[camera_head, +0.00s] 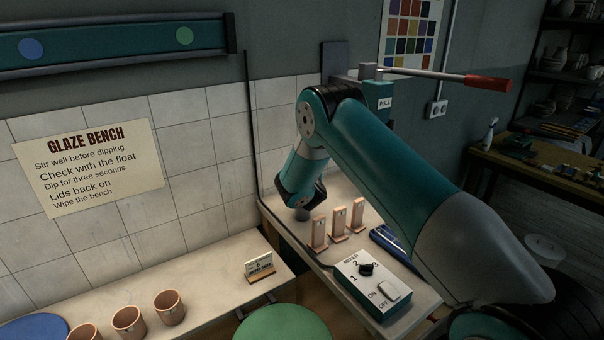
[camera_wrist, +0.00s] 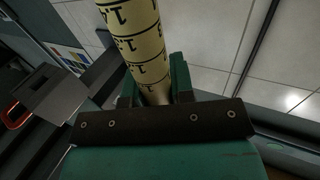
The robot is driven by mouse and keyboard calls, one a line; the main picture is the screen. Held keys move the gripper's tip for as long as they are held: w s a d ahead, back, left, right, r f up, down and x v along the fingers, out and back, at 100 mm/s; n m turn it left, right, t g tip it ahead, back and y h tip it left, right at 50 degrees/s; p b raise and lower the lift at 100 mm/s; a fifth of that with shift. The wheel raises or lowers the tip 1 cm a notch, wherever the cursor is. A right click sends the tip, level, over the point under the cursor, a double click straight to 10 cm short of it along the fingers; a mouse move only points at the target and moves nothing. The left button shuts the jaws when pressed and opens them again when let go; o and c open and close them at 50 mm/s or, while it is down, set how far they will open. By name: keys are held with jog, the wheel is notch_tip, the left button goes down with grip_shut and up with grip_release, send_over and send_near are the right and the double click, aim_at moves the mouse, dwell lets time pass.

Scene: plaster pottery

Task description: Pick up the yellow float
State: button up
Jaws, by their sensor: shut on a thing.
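The yellow float shows in the wrist view as a pale yellow cylinder (camera_wrist: 137,35) with black scale lines and numbers. My gripper (camera_wrist: 154,88) is shut on it, with one green finger on each side. The float's upper part runs out of the top of the picture, and its lower end is hidden behind the dark bar of my gripper. In the head view my wrist is over the back of the bench by the tiled wall. The fingers and the float cannot be made out there.
Several upright pinkish tiles (camera_head: 338,222) stand on the bench close to my wrist. A control box (camera_head: 373,285) with a dial and switch stands in front of them. Terracotta cups (camera_head: 129,321), a small card (camera_head: 259,268) and a green round top (camera_head: 284,324) are at the left.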

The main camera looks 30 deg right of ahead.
notch_tip(320, 180, up, 17)
jog(key=b, duration=0.3)
dwell(0.6)
